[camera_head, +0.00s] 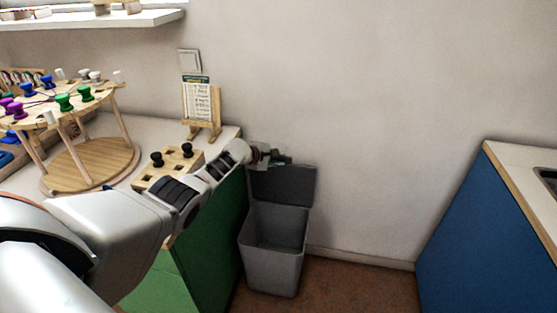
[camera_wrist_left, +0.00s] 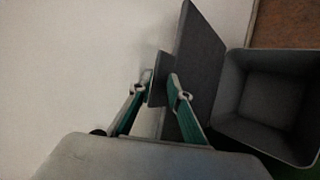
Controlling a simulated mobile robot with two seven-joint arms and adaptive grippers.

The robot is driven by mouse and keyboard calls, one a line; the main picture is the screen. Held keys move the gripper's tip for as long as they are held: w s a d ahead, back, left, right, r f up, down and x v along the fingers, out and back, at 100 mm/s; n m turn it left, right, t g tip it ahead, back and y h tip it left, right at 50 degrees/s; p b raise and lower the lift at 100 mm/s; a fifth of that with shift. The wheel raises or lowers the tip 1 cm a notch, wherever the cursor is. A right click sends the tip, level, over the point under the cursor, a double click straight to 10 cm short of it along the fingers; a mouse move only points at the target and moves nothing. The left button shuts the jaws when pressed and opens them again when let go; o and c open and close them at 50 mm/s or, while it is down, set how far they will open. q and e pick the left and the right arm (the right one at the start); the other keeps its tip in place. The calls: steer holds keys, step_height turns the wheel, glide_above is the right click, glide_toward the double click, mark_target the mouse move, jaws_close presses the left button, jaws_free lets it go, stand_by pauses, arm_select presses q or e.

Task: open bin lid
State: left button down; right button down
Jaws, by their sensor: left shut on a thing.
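A grey bin (camera_head: 272,250) stands on the floor beside the green cabinet, against the back wall. Its dark grey lid (camera_head: 283,185) stands raised at the back, and the inside of the bin shows empty. My left gripper (camera_head: 281,159) is at the top left edge of the lid. In the left wrist view my left gripper (camera_wrist_left: 161,88) has its two fingers on either side of a tab of the lid (camera_wrist_left: 200,55) and is shut on it. The open bin (camera_wrist_left: 268,98) lies to the right there. My right gripper is not in view.
A green cabinet (camera_head: 214,235) with a white top stands left of the bin. The top carries a wooden peg board (camera_head: 168,169), a card on a stand (camera_head: 201,103) and a round tiered bead stand (camera_head: 92,165). A blue cabinet (camera_head: 487,235) is at right; floor between is clear.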

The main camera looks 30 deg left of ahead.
arm_select(q)
steer(key=c, duration=2.3)
jaws_free()
steer(key=shift+w+r, duration=0.1)
steer(key=shift+r, duration=0.1)
steer(key=shift+o, duration=0.4)
steer(key=shift+d, duration=0.1)
step_height(320, 180, up, 10)
